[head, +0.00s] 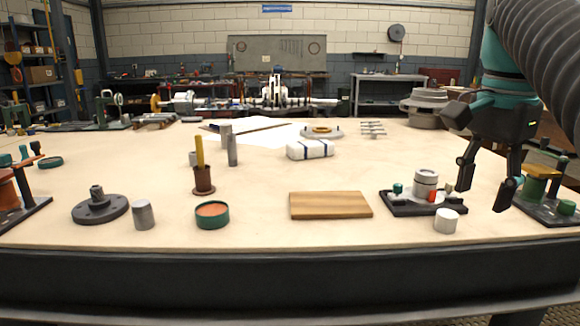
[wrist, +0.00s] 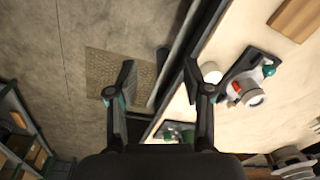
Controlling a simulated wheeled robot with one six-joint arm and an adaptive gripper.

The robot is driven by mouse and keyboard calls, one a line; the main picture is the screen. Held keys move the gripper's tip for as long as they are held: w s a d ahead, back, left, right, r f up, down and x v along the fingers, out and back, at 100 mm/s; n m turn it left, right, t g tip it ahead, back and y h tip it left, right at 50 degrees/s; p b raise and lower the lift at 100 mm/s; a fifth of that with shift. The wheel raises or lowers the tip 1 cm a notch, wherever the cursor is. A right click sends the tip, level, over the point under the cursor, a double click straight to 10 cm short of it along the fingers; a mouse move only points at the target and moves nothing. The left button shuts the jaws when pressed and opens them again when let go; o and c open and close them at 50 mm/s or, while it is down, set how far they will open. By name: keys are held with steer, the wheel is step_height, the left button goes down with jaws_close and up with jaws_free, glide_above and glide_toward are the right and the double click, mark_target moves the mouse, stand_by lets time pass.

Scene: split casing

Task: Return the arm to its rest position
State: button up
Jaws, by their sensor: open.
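My gripper (head: 483,190) hangs from my teal and black arm at the right side of the head view, fingers pointing down. It is open and empty, with its two dark fingers apart. In the wrist view the fingers (wrist: 158,72) spread over the table's front edge and the floor, with nothing between them. In the head view, a black fixture (head: 407,205) with a metal cylinder (head: 425,185) and an orange-red part lies just left of my gripper. No marker of a rest position shows.
The workbench (head: 260,232) carries a wooden block (head: 330,205), a white cylinder (head: 446,220), a green dish (head: 211,214) and a dark flanged disc (head: 100,208). Another fixture (head: 546,205) stands right of my gripper. A grate (wrist: 98,62) lies on the floor.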

steer(key=w+a+f+n+t, duration=0.1)
steer(key=w+f+n+t, duration=0.15)
steer(key=f+n, duration=0.75)
steer(key=s+a+f+n+t, duration=0.1)
steer(key=s+a+f, duration=0.4)
steer(key=f, duration=0.3)
steer(key=s+a+f+n+t, duration=0.1)
steer(key=s+a+f+n, duration=0.1)
steer(key=s+a+f, duration=0.3)
step_height(320, 180, down, 3)
steer(key=shift+s+a+f, duration=0.15)
steer(key=shift+s+a, duration=0.05)
steer(key=shift+s, duration=0.05)
stand_by(0.5)
steer(key=shift+c, duration=0.8)
steer(key=shift+s, duration=0.1)
